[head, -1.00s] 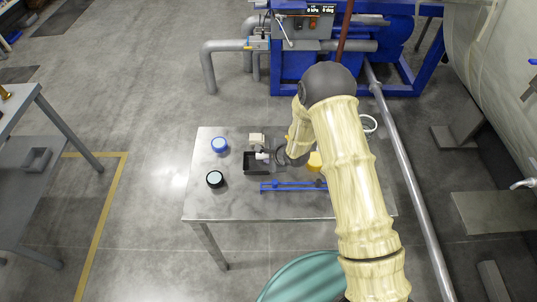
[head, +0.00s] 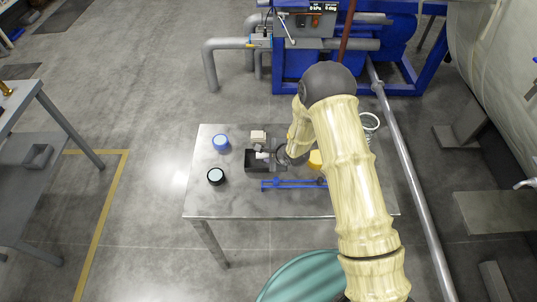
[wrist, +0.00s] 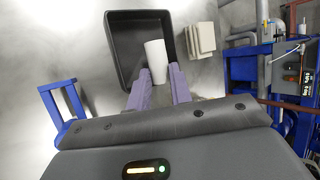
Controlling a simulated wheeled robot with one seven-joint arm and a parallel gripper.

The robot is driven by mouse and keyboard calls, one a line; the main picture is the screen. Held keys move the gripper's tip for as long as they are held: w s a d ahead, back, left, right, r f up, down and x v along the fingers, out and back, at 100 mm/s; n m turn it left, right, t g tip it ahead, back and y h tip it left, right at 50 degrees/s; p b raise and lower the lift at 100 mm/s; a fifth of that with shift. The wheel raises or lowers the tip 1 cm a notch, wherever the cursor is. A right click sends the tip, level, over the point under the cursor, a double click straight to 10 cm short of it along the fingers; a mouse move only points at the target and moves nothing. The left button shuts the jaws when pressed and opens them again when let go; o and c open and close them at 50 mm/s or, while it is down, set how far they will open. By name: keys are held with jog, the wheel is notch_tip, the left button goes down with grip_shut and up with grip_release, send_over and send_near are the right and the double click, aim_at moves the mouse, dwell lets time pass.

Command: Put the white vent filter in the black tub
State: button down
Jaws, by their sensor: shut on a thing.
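The white vent filter (wrist: 156,60) is a small white cylinder. It shows between the purple fingers of my gripper (wrist: 160,90) in the wrist view, and my gripper is shut on it. The black tub (wrist: 118,42) is a shallow open rectangular box on the table. The filter overlaps the tub's interior near its right wall in the wrist view; its height above the tub floor I cannot tell. In the head view the filter (head: 262,155) shows over the tub (head: 252,168), with my gripper (head: 271,156) at the tub's right side, partly hidden by my arm.
Cream blocks (wrist: 200,39) stand close beside the tub. A blue rail-like fixture (head: 285,184) lies in front of it. A yellow object (head: 315,160) is partly behind my arm. The table's left front is clear.

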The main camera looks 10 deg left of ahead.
jog(key=shift+w+d+f, duration=0.1)
jog(key=shift+d+f, duration=0.1)
jog(key=shift+d, duration=0.05)
jog(key=c, duration=1.2)
grip_release()
jog(key=shift+d+r, duration=0.1)
jog(key=b+v, duration=0.2)
jog(key=v, duration=1.5)
jog(key=shift+s+r+b, duration=0.15)
jog(key=shift+s+b, duration=0.05)
jog(key=shift+b, duration=0.2)
